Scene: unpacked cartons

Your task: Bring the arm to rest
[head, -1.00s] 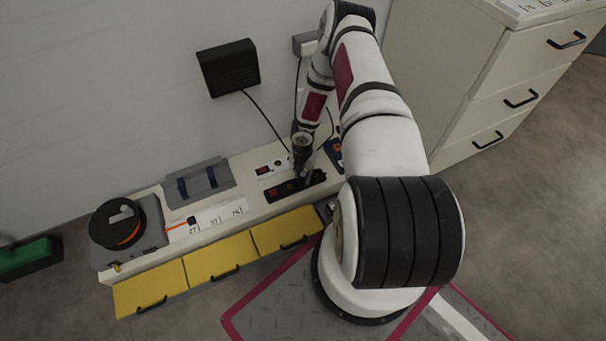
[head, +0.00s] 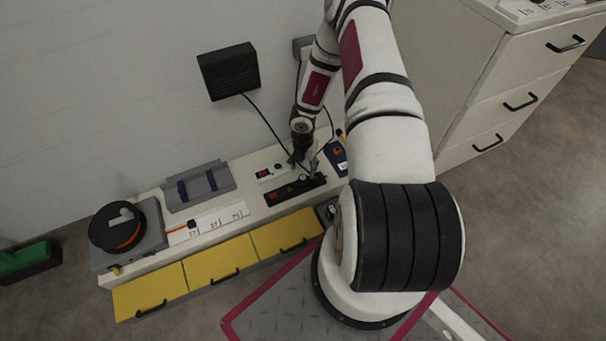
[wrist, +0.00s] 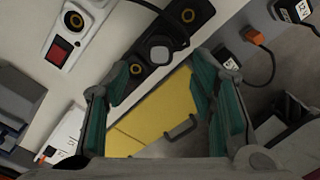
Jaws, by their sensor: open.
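My gripper (head: 303,164) is at the end of my white arm, just above the bench top, over the black power strip (head: 295,190). In the wrist view my gripper (wrist: 160,82) has its two teal-padded fingers spread apart, with nothing held between them. The black power strip (wrist: 133,82) shows beyond the fingertips, with a round grey-topped piece on it. Whether a fingertip touches the strip cannot be told.
A white strip (head: 270,173) lies behind the black one. A cable reel (head: 118,226) and grey case (head: 199,186) stand left on the bench. Yellow drawers (head: 222,261) line its front. A black wall box (head: 229,69) hangs above; a drawer cabinet (head: 500,95) stands right.

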